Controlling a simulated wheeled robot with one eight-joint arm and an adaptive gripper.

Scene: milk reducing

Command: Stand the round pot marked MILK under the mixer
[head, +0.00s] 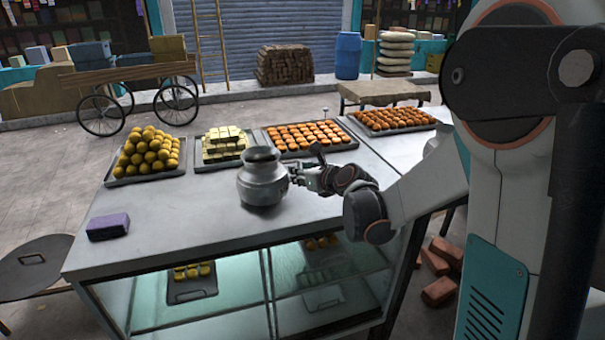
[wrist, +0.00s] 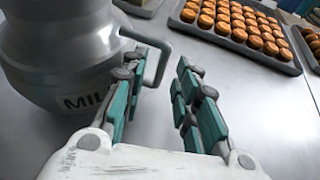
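The round grey metal pot (head: 262,183) stands upright on the metal counter, left of my gripper (head: 299,174). In the wrist view the pot (wrist: 60,55) fills the upper left, with part of the MILK marking showing low on its side. Its side handle (wrist: 163,63) reaches toward the space between my fingertips. My gripper (wrist: 160,78) is open, with a clear gap between the teal-padded fingers. The left finger is close to the pot's side and handle; I cannot tell whether it touches. I cannot make out a mixer in either view.
Trays of yellow balls (head: 148,153), pale blocks (head: 224,143) and orange sweets (head: 305,136) line the counter's (head: 180,222) far edge. A purple block (head: 108,227) lies at the left. The counter between it and the pot is clear.

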